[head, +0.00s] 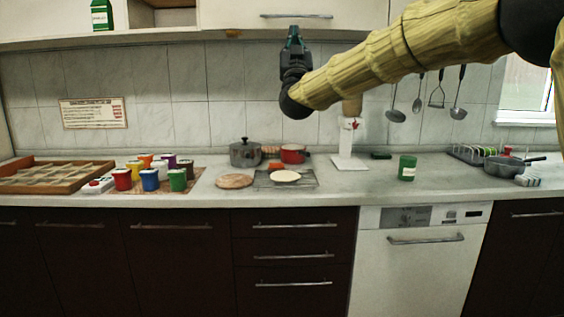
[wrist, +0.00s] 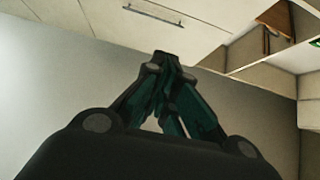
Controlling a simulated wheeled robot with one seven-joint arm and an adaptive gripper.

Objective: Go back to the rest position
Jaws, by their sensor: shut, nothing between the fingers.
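My gripper (head: 293,38) is raised high above the counter in the head view, in front of the tiled wall and just under the upper cabinets. It points upward at the end of my arm, which comes in from the upper right. In the wrist view my gripper (wrist: 162,66) has its fingers together and nothing between them. Behind it in that view are a pale wall and the upper cabinets. It touches nothing that I can see.
Below stand a grey pot (head: 245,153), a red pot (head: 293,154), a white stand (head: 347,150), a green can (head: 407,168), several coloured mugs (head: 150,180) and a wooden tray (head: 30,186). Utensils (head: 437,95) hang at right. The upper cabinet (head: 240,18) is close to the gripper.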

